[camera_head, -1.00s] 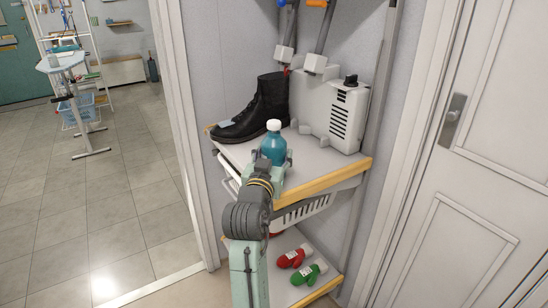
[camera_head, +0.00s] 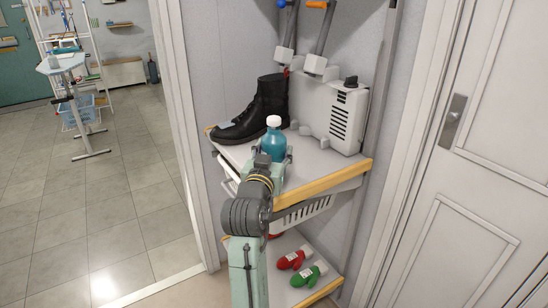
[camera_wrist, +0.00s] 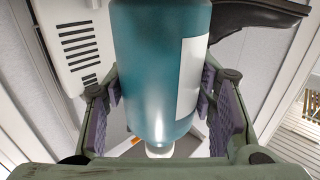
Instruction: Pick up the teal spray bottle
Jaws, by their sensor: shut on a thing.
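The teal bottle (camera_head: 273,146) has a white cap and stands upright at the upper shelf's front part in the head view. In the wrist view the bottle (camera_wrist: 160,65) fills the middle, with a pale label on its right side. My gripper (camera_head: 272,157) is shut on the bottle, with a finger on each side of it. In the wrist view my gripper's (camera_wrist: 162,105) purple-grey pads flank the bottle. The bottle's lower part is hidden behind my gripper in the head view, so I cannot tell whether it touches the shelf.
A black boot (camera_head: 256,112) and a white vented container (camera_head: 335,115) stand behind the bottle on the upper shelf (camera_head: 318,172). Red (camera_head: 292,260) and green (camera_head: 306,276) bottles lie on the lower shelf. Mop-like poles hang above. A door frame and open floor are to the left.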

